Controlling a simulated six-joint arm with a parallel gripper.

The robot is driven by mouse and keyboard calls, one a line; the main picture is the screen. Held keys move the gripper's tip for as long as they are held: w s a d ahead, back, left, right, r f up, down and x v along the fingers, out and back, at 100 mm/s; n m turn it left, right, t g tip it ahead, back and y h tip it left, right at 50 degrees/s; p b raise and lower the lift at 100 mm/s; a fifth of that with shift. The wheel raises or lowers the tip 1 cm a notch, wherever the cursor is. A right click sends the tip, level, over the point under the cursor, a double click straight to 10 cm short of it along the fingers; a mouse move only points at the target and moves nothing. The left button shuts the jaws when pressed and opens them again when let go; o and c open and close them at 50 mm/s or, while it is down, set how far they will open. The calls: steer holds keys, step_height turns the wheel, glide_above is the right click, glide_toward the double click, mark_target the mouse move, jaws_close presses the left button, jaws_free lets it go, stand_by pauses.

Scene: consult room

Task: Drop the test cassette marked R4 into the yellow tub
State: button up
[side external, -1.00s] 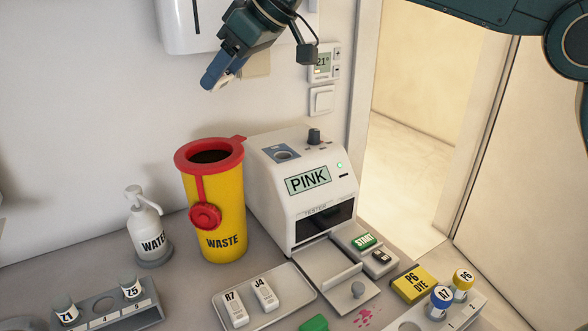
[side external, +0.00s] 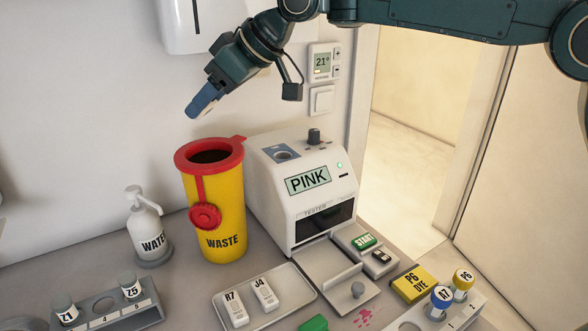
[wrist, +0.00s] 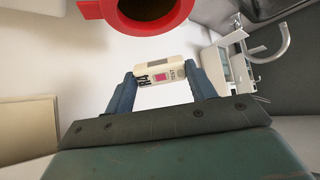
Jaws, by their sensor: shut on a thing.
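My gripper (side external: 207,112) is above the yellow tub and a little to the left of its opening in the side view. In the wrist view my gripper (wrist: 163,88) is shut on the white test cassette marked R4 (wrist: 159,74), which has a pink window and lies between the two blue fingers. The cassette is mostly hidden behind the fingers in the side view. The yellow tub marked WASTE (side external: 222,222) stands upright with a red rim and a dark round opening. Its rim also shows at the top of the wrist view (wrist: 122,22).
The white tester (side external: 300,185) showing PINK stands right beside the tub. A WATER bottle (side external: 146,228) stands to the tub's left. A tray (side external: 283,312) in front holds cassettes R7 (side external: 235,309) and J4 (side external: 265,295). A vial rack (side external: 110,314) is at front left.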

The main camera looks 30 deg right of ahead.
steer(key=shift+f, duration=0.45)
steer(key=shift+f, duration=0.15)
steer(key=shift+f, duration=1.85)
steer(key=o, duration=1.1)
steer(key=shift+d, duration=0.1)
